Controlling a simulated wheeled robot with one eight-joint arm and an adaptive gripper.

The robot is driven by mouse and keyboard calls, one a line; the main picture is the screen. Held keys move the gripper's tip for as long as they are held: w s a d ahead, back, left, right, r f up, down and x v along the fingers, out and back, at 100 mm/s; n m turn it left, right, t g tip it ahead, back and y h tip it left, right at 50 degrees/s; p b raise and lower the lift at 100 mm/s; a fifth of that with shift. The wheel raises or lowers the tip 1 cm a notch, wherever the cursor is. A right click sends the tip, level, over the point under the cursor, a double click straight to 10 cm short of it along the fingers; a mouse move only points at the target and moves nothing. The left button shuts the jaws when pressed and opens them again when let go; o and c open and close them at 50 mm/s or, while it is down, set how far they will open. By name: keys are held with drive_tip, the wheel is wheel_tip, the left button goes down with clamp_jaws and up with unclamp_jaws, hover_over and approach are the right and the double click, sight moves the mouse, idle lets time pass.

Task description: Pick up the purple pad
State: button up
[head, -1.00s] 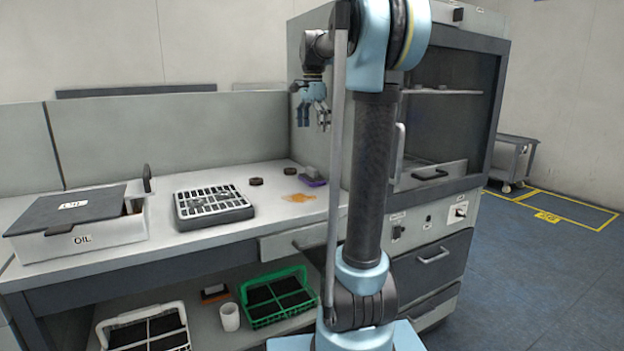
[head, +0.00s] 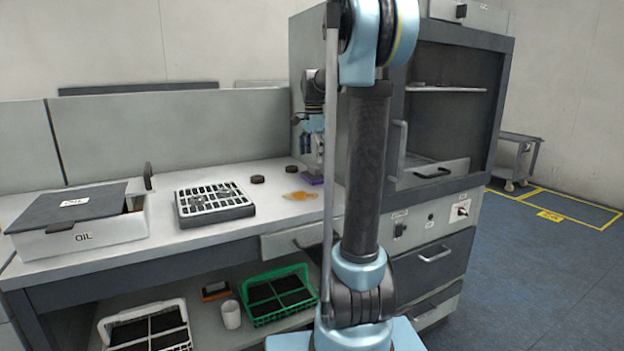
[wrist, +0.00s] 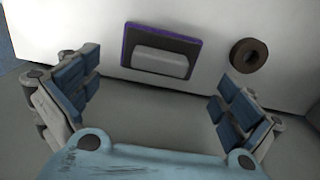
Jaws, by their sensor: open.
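The purple pad (wrist: 184,43) lies on the worktop, a dark flat piece with a purple edge and a grey block-shaped handle on top. In the head view the pad (head: 313,181) is a small purple patch under my gripper (head: 313,150), partly hidden by it. In the wrist view my gripper (wrist: 158,92) is open and empty, its blue-padded fingers spread wide. The pad shows between and beyond the fingertips, apart from them. The exact height of the fingers above it cannot be told.
A dark ring (wrist: 248,55) lies right of the pad in the wrist view. An orange spill (head: 299,196) is left of the pad on the worktop. A gridded tray (head: 214,203) and an oil box (head: 75,240) stand further left. The cabinet (head: 297,90) rises close to my gripper.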

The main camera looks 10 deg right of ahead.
sight(313, 166)
drive_tip(key=shift+f, duration=2.7)
drive_tip(key=shift+c, duration=0.6)
drive_tip(key=c, duration=0.9)
drive_tip(key=shift+c, duration=0.2)
